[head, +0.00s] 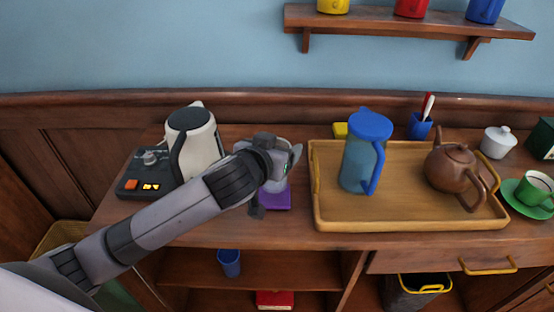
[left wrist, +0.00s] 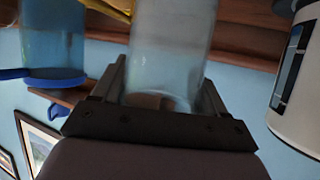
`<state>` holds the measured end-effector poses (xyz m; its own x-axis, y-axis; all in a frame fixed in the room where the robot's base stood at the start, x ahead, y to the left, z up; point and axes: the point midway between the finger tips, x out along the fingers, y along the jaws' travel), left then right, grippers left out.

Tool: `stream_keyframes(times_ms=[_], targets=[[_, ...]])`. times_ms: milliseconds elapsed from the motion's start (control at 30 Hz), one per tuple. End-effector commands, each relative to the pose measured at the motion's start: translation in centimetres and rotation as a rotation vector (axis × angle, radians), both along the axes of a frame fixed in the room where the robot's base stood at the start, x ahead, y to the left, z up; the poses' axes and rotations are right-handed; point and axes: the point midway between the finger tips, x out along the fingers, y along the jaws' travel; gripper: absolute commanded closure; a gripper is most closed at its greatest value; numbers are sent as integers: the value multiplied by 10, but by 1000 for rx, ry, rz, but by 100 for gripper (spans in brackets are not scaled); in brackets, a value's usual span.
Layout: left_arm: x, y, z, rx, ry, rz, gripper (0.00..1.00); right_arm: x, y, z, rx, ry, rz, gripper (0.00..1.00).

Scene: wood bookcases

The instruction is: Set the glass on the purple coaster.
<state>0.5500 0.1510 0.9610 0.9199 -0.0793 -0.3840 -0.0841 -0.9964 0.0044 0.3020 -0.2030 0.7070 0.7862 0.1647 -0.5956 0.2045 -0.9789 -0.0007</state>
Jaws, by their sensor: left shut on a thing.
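My left gripper (head: 272,172) is shut on the clear glass (left wrist: 170,45), whose walls stand between the fingers in the left wrist view. In the head view the gripper hides most of the glass, and only its lower part (head: 273,187) shows. The purple coaster (head: 277,199) lies on the wooden cabinet top, between the kettle base and the tray. The glass is over the coaster, roughly upright. I cannot tell whether its bottom touches the coaster. My right gripper is not in view.
A white kettle (head: 201,139) on a dark base (head: 133,185) stands left of the gripper. Right of it, a wooden tray (head: 410,222) holds a blue-lidded pitcher (head: 358,160) and a brown teapot (head: 449,168). A green cup (head: 536,187) stands at far right.

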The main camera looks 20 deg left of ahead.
Motion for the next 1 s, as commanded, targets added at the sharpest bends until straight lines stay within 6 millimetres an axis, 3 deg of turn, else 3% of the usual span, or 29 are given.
stream_keyframes(times_ms=[100, 200, 600, 633, 700, 1000], targets=[[0, 1, -22, 3, 1, 1, 83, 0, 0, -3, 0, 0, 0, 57], [0, 0, -30, 1, -2, 0, 83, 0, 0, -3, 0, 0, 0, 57], [0, 0, -35, -1, -2, 0, 83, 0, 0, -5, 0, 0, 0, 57], [0, 0, -35, 0, -1, 1, 21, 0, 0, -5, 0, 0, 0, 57], [0, 0, -35, 0, -1, 1, 2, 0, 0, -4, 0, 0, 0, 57], [0, 0, -33, 1, -1, 0, 2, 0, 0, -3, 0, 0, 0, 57]])
